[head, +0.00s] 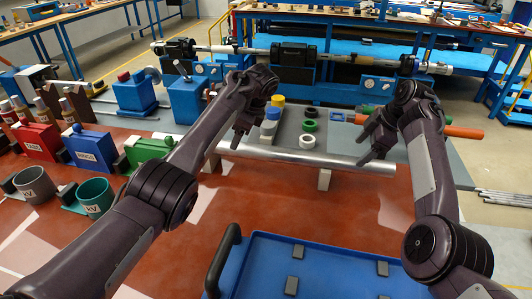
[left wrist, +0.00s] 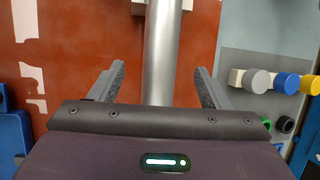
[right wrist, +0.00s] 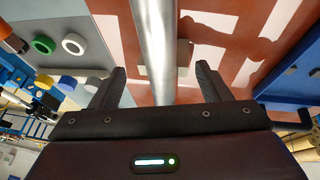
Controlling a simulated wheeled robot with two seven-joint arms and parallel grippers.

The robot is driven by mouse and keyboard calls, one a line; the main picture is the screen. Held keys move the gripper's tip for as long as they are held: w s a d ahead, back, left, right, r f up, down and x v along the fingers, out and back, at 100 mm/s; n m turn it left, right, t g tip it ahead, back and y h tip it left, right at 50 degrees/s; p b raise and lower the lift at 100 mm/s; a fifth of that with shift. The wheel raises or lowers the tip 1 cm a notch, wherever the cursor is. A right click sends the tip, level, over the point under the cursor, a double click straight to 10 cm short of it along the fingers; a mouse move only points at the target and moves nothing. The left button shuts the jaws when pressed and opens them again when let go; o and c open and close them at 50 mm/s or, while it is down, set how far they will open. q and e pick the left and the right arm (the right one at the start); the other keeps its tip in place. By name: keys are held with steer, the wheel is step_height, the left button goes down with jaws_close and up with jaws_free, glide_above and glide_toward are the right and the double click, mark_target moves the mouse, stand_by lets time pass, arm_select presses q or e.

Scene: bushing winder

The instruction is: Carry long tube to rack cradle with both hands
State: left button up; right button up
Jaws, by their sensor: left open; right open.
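The long tube (head: 300,157) is a smooth silver cylinder lying level on low pale blocks (head: 324,180) above the red floor. My left gripper (head: 247,140) is above its left part, open. In the left wrist view the tube (left wrist: 163,45) runs between the spread fingers (left wrist: 158,70), with a gap on each side. My right gripper (head: 363,150) is open at its right end. In the right wrist view the tube (right wrist: 154,40) also passes between the fingers (right wrist: 160,68), apart from both. I cannot tell which fixture is the rack cradle.
A blue tray (head: 270,265) with grey pads and a black handle (head: 222,260) is in front. Red, blue and green boxes (head: 90,148) stand at left. Spools and rings (head: 307,141) lie behind the tube. The winder (head: 300,55) spans the back. Silver rods (head: 505,197) lie at right.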

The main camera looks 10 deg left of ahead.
mark_target(352, 159)
arm_select(q)
steer(key=shift+x, duration=3.5)
arm_select(e)
steer(key=shift+x, duration=3.5)
arm_select(q)
jaws_close()
arm_select(e)
jaws_close()
arm_select(q)
steer(key=shift+r, duration=0.1)
arm_select(e)
steer(key=shift+r, duration=0.1)
